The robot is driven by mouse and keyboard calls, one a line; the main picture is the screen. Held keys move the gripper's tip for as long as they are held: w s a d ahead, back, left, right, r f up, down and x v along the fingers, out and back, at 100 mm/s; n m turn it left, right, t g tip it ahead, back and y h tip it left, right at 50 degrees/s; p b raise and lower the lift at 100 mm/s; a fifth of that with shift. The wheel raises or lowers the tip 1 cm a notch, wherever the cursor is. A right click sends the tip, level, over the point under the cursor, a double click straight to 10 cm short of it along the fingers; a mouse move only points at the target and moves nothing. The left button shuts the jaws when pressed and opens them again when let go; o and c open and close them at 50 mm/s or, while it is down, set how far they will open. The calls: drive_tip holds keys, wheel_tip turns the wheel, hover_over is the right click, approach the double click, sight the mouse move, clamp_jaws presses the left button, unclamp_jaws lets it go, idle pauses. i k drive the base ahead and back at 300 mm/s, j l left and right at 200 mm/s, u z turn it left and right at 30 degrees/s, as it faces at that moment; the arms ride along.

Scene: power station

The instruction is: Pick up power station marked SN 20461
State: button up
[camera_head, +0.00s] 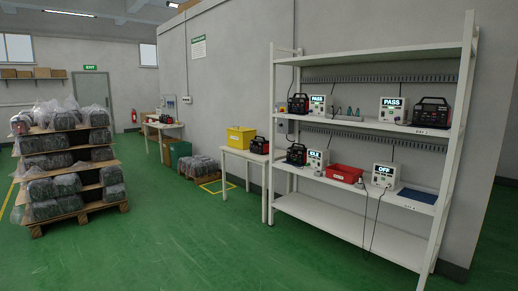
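Several black power stations with handles are in view, all at a distance. On the upper shelf, one stands at the left (298,104) and a larger-looking one at the right (431,113). Another power station (296,154) stands at the left of the middle shelf. One more (259,145) sits on the small white table. Their serial markings are too small to read, so I cannot tell which is SN 20461. My gripper is not in view.
The white shelf rack (330,219) also holds test boxes reading PASS, PASS, IDLE and OFF (384,176), a red bin (344,173) and a blue mat (418,196). A yellow bin (240,137) is on the small table. A loaded pallet stack (68,141) stands left. The green floor between is clear.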

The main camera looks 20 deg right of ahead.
sight(263, 145)
drive_tip(key=i+z, duration=0.2)
drive_tip(key=z, duration=0.2)
drive_tip(key=i, duration=6.55)
drive_tip(key=j+u, duration=0.05)
